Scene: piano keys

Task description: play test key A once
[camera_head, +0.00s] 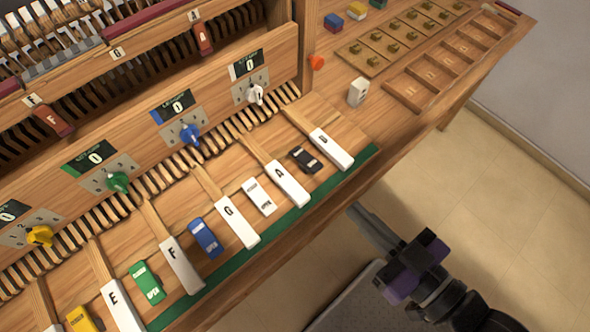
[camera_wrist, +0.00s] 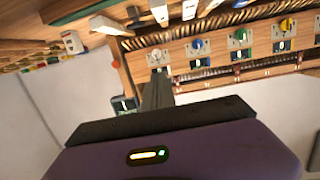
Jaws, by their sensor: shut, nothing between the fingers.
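Test key A (camera_head: 288,184) is a long white key marked "A" on the wooden keyboard in the head view, between the keys marked G (camera_head: 238,224) and B (camera_head: 333,150). It looks level with its neighbours. My gripper (camera_head: 355,210) is to the lower right of key A, off the front edge of the bench, not touching any key. Its fingers are together and empty, pointing up-left. In the wrist view the closed fingers (camera_wrist: 157,90) point toward the panel of dials; white keys (camera_wrist: 160,13) show at the top edge, their letters unreadable.
Small white (camera_head: 259,197) and black (camera_head: 305,160) blocks flank key A. A green strip (camera_head: 274,228) runs along the front. Displays (camera_head: 245,64) behind read 0, above coloured knobs. A white block (camera_head: 357,92) and wooden tray (camera_head: 408,89) stand right.

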